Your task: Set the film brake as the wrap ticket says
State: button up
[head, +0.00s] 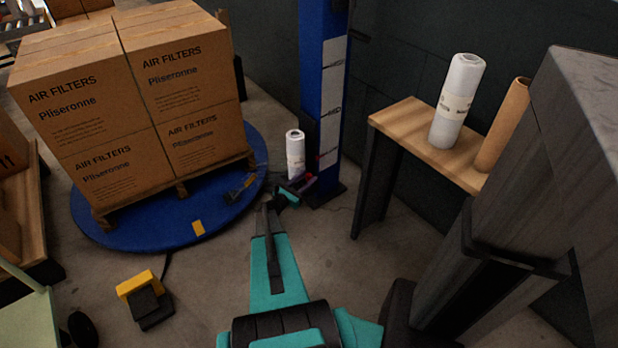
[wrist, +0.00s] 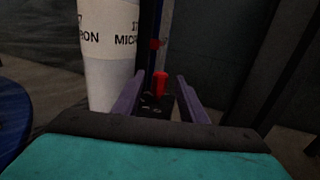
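A red upright lever (wrist: 160,84) stands on a small dark block with pale marks (wrist: 157,106), too small to read. I take it for the film brake. My gripper (head: 301,184) is low beside the blue mast. In the wrist view, its two purple fingers (wrist: 159,76) are apart, with the red lever between them in the picture. A gap shows on each side of the lever; depth to it is unclear. The white film roll (head: 295,154) stands upright by the mast; printing on it (wrist: 108,60) is partly cut off. I see no clear wrap ticket.
Boxed air filters (head: 150,90) stand on a pallet on the blue turntable (head: 110,237). The blue mast (head: 312,80) carries a white strip with marks. A wooden bench (head: 405,117) holds a film roll and a brown tube. A yellow pedal (head: 137,284) lies on the floor.

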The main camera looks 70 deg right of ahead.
jog(key=shift+x, duration=1.25)
grip_shut()
